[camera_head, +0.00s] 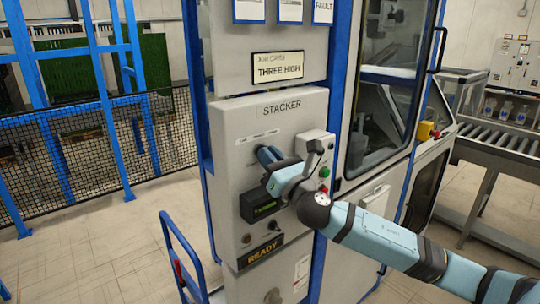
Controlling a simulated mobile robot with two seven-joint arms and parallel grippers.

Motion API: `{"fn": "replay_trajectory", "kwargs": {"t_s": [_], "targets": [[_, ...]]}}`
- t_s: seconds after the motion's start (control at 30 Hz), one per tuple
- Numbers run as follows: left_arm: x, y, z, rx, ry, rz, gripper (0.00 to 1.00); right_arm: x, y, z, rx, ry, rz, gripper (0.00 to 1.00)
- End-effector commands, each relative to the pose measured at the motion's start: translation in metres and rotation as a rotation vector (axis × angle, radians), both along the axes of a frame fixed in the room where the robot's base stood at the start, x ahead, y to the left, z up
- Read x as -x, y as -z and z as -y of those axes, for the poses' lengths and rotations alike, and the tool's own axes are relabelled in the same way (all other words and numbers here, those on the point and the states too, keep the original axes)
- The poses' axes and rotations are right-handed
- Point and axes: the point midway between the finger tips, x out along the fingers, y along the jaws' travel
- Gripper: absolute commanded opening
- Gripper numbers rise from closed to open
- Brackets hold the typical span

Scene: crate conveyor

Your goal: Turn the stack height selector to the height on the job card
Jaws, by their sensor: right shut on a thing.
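The stacker panel (235,125) stands upright in the middle of the head view under a "STACKER" label. The job card (278,68) above it reads "THREE HIGH". My right arm comes in from the right, and my right gripper (266,156) is at the upper left of the panel, below a row of small printed labels (258,137). It is shut on what I take to be the stack height selector, which the gripper hides. I cannot tell where the selector points. My left gripper is not in view.
A small dark display (262,206) with green text sits below my gripper. A "READY" sign (262,252) is lower down. Red and green buttons (324,172) lie beside my wrist. A blue rail (182,250) stands at the lower left, with open floor beyond.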

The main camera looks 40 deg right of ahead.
Motion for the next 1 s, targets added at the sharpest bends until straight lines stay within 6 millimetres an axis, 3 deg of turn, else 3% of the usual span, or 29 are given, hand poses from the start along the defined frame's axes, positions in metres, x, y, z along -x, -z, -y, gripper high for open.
{"fn": "replay_trajectory", "kwargs": {"t_s": [0.03, 0.63, 0.67, 0.77, 1.0], "targets": [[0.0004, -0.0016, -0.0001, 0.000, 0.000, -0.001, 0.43, -0.0005, -0.0090, 0.0035, 0.017, 0.008, 0.016, 0.00], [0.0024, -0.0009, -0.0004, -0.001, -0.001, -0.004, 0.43, -0.0005, -0.0090, 0.0034, 0.057, 0.009, 0.019, 0.00], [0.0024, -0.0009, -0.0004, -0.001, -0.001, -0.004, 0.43, -0.0005, -0.0090, 0.0034, 0.057, 0.009, 0.019, 0.16], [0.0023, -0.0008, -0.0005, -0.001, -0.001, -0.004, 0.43, -0.0004, -0.0087, 0.0032, 0.057, 0.009, 0.019, 0.37], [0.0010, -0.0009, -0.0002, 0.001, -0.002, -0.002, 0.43, -0.0001, -0.0047, 0.0018, 0.056, 0.004, 0.012, 0.37]]}}
